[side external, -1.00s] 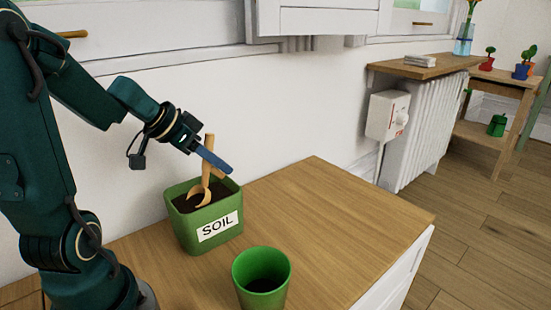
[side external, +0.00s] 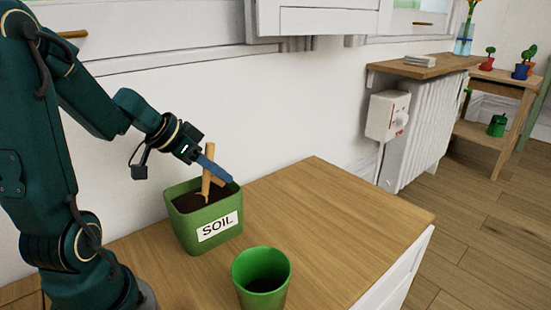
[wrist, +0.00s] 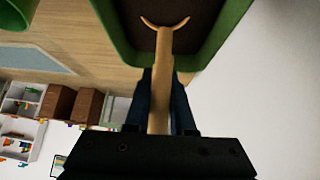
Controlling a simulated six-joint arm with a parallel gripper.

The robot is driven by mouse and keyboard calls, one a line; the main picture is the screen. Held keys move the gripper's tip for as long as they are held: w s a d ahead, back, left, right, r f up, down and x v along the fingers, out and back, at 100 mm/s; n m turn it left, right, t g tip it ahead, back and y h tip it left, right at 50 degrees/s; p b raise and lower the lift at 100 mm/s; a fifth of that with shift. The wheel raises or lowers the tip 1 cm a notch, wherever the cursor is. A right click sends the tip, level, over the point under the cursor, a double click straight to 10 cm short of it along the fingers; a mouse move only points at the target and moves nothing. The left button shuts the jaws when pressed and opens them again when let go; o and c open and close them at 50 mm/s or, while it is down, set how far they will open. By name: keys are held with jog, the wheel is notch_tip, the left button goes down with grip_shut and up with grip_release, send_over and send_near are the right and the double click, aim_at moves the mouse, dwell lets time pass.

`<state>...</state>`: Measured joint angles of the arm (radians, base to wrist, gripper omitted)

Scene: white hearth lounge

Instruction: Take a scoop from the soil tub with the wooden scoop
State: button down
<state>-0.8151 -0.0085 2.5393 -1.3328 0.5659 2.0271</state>
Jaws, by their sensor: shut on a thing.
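The green soil tub (side external: 182,232) stands on the wooden cabinet top with a white SOIL label and dark soil inside. The wooden scoop (side external: 206,172) stands nearly upright in the tub, its bowl mostly sunk in the soil. My gripper (side external: 212,170) is shut on the scoop's handle, over the tub. In the wrist view the scoop (wrist: 160,85) runs between my blue fingers (wrist: 160,88), and its curved bowl edge shows against the soil inside the tub (wrist: 112,42).
A green pot (side external: 262,284) stands in front of the tub, with dark contents low inside. The cabinet top (side external: 330,215) to the right is clear. The white wall (side external: 270,120) is close behind the tub.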

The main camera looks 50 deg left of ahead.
jog(key=shift+w+r, duration=0.1)
jog(key=shift+r, duration=4.35)
jog(key=shift+w+a+f+n+g+h, duration=0.1)
jog(key=shift+w+f+g, duration=0.45)
jog(key=shift+g, duration=0.8)
jog(key=shift+w+a+f+n+g+h, duration=0.1)
jog(key=shift+w+f+g, duration=0.1)
jog(key=shift+w+g, duration=0.85)
jog(key=shift+w+a+f+n+g+h, duration=0.1)
jog(key=shift+w+f+g, duration=0.3)
jog(key=shift+g, duration=1.2)
